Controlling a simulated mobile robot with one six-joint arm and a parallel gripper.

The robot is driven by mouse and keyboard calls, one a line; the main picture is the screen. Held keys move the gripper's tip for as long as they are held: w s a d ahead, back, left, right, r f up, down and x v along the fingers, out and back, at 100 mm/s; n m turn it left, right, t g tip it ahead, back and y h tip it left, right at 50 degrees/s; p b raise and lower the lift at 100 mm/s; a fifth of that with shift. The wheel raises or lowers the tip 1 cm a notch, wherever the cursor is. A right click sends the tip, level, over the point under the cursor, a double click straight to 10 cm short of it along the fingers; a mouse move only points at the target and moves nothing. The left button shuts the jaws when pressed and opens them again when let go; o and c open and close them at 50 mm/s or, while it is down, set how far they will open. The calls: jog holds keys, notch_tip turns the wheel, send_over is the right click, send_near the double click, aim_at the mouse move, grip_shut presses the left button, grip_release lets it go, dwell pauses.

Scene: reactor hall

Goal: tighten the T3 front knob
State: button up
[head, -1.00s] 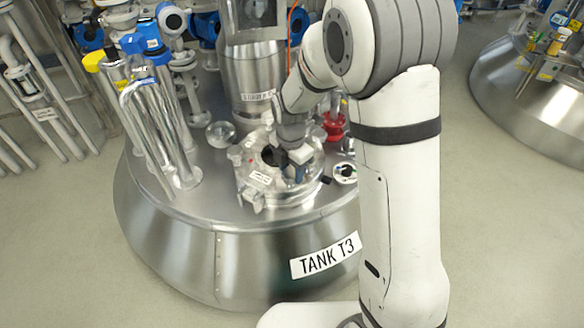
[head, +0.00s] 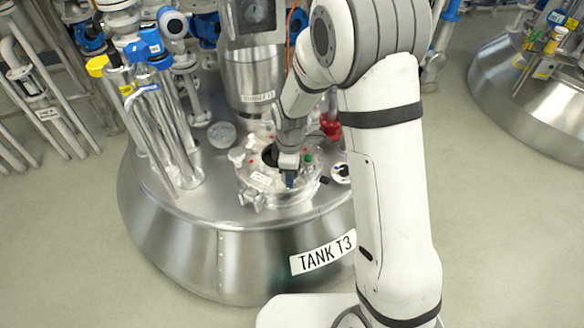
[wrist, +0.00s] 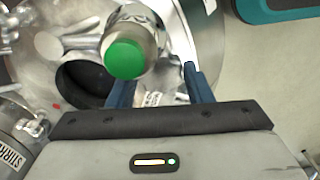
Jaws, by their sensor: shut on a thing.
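The lid (head: 262,180) of tank T3 is a round metal hatch with a dark opening and several knobs around its rim. My gripper (head: 290,181) points down at the front right part of this lid. In the wrist view its two blue fingers (wrist: 158,84) are shut on a pale metal piece, the front knob (wrist: 160,98), low between them. Most of the knob is hidden by the fingers and the gripper body. A green-capped metal cylinder (wrist: 126,57) stands close beside the left finger; the green cap also shows in the head view (head: 308,157).
A clear glass dome (head: 221,134) and metal pipes (head: 165,130) stand left of the lid. A red fitting (head: 331,126) is behind it on the right. The stirrer column (head: 255,75) rises behind. The tank's front rim is clear above the "TANK T3" label (head: 323,252).

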jog(key=shift+w+a+r+m+p, duration=0.1)
jog(key=shift+r+m+p, duration=0.1)
jog(key=shift+m, duration=0.65)
jog(key=shift+w+a+r+m+p, duration=0.1)
jog(key=shift+m+p, duration=0.1)
jog(key=shift+m, duration=0.65)
jog(key=shift+f, duration=0.1)
jog(key=o, duration=1)
jog(key=shift+s+d+f, duration=0.1)
jog(key=shift+r+p, duration=1.1)
jog(key=shift+r, duration=2.8)
jog(key=shift+d, duration=0.1)
